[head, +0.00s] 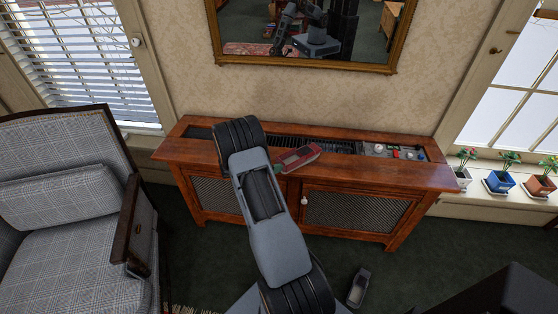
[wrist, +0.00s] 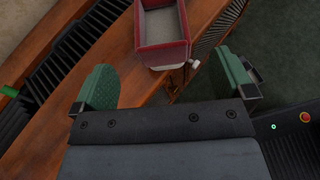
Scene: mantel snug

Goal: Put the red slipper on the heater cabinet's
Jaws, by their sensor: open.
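The red slipper (head: 299,158) lies on the wooden top of the heater cabinet (head: 400,174), at its front edge right of my arm. In the wrist view the slipper (wrist: 162,56) shows a red rim and a grey inside, and is cut off by the top edge. My gripper (wrist: 165,82) is open, its two green fingers spread wide and nothing between them. The slipper is ahead of the fingers, apart from them. In the head view my arm hides most of the gripper.
A dark grille (head: 320,145) and a control panel (head: 390,151) are set into the cabinet top. A grey slipper (head: 359,287) lies on the dark green carpet. A plaid armchair (head: 60,200) stands left. Potted plants (head: 500,182) line the right windowsill. A mirror (head: 330,55) hangs above.

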